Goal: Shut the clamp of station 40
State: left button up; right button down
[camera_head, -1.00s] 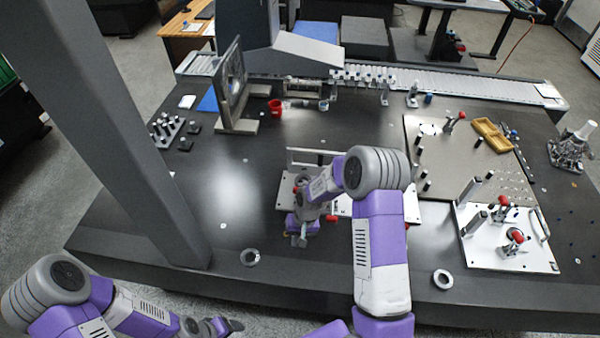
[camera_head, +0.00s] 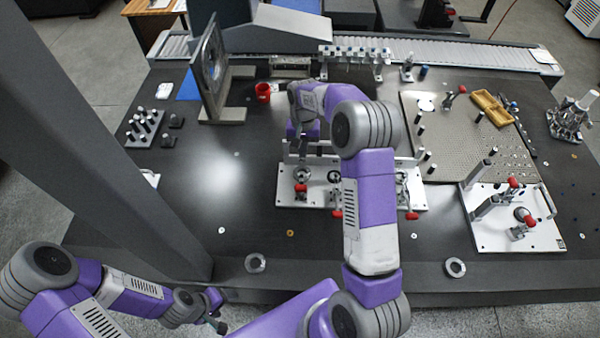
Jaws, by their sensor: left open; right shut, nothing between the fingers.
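A white fixture plate (camera_head: 318,194) lies mid-table with several red-tipped toggle clamps: a left one (camera_head: 301,190), a middle one (camera_head: 336,213) and a right one (camera_head: 411,215). A second white plate (camera_head: 490,238) at the right carries two more red-tipped clamps, one (camera_head: 513,183) behind the other (camera_head: 528,219). No station number is legible, so I cannot tell which clamp is station 40's. My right gripper (camera_head: 301,148) is shut and empty, above the back left of the middle plate; my forearm hides part of that plate. My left gripper (camera_head: 218,322) is open, below the table's front edge.
A grey gantry column (camera_head: 110,130) crosses the left side. A perforated plate (camera_head: 465,140) lies at the right.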

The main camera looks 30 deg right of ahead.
aim_at(301, 189)
jog(key=shift+s+a+f, duration=0.35)
jog(key=shift+s+f, duration=0.15)
jog(key=shift+f, duration=1.05)
jog(key=shift+s+a+f, duration=0.3)
jog(key=shift+s+f, duration=0.2)
jog(key=shift+f, duration=1.1)
jog(key=shift+s+a+f, duration=0.35)
jog(key=shift+s+f, duration=0.15)
jog(key=shift+f, duration=1.05)
